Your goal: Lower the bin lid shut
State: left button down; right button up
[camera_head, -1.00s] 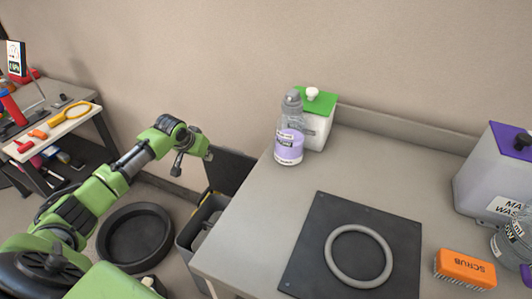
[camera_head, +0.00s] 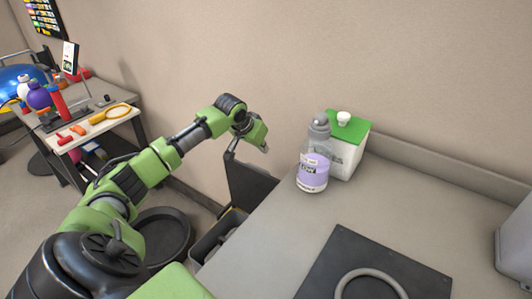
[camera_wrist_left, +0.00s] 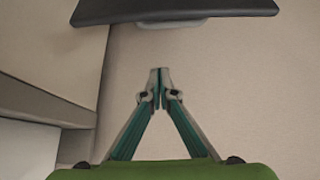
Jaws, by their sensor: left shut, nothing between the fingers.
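The grey bin (camera_head: 205,242) stands on the floor against the left side of the worktop, partly hidden by my arm. Its dark lid (camera_head: 250,186) is open, tilted up near the wall. In the left wrist view the dark lid panel (camera_wrist_left: 175,10) with a pale strip along its edge crosses the top. My left gripper (camera_head: 266,149) is above the lid's upper edge in the head view. In the left wrist view its fingertips (camera_wrist_left: 159,82) are together and empty, with a visible gap to the panel. My right gripper is not in view.
The worktop (camera_head: 300,232) holds a lilac-labelled bottle (camera_head: 314,165), a green-lidded white container (camera_head: 350,145) and a black mat (camera_head: 350,265) with a grey ring. A black round tub (camera_head: 163,235) sits on the floor under my arm. A cluttered table (camera_head: 75,135) stands far left.

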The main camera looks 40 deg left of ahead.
pick_arm(q)
notch_tip(320, 180, down, 8)
jog(key=p, duration=0.1)
jog(key=shift+w, duration=0.35)
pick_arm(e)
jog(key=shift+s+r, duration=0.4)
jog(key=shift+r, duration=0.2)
pick_arm(q)
jog(key=shift+s, duration=0.1)
